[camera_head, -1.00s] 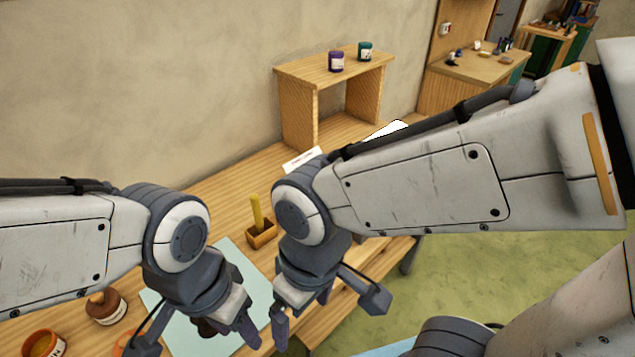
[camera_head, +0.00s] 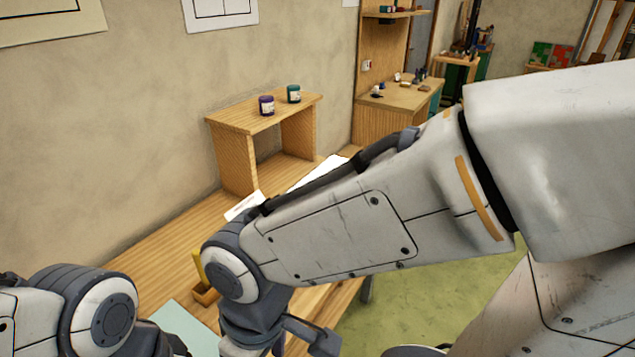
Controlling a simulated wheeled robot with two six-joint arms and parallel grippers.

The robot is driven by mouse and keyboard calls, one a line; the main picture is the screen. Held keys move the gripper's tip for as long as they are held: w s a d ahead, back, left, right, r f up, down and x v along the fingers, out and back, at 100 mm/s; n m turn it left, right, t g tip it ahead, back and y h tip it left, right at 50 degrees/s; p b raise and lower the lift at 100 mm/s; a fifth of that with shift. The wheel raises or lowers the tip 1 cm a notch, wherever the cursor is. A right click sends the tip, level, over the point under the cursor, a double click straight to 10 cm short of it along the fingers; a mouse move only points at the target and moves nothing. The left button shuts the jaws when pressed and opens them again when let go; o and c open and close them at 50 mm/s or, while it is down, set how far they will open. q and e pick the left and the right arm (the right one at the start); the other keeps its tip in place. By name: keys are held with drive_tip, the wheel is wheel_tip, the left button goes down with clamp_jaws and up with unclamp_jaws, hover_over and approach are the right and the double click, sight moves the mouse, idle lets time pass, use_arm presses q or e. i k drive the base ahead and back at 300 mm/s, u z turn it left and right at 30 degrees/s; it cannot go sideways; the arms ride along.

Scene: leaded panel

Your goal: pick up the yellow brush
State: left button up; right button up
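The yellow brush (camera_head: 197,266) stands upright in a small wooden holder (camera_head: 205,297) on the workbench, left of my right arm's wrist joint. The wrist joint covers part of the brush and holder. My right gripper (camera_head: 236,347) points down at the bottom edge of the view, right of and in front of the holder. Only its upper part shows; its fingertips are cut off, so its opening is hidden. My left arm's wrist is at the lower left, and its gripper is below the frame.
The wooden bench (camera_head: 125,277) runs along the wall, with a pale green sheet (camera_head: 188,329) in front of the holder. A wooden riser (camera_head: 228,123) carries a purple jar (camera_head: 266,106) and a teal jar (camera_head: 293,94). A white card (camera_head: 243,206) lies before the riser.

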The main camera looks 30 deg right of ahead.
sight(196, 253)
drive_tip(key=z, duration=0.4)
drive_tip(key=k, duration=0.9)
drive_tip(key=z, duration=3)
drive_tip(key=i, duration=0.1)
drive_tip(key=u, duration=1.95)
drive_tip(key=i, duration=1.25)
drive_tip(key=u, duration=0.7)
drive_tip(key=i, duration=0.7)
drive_tip(key=u, duration=0.7)
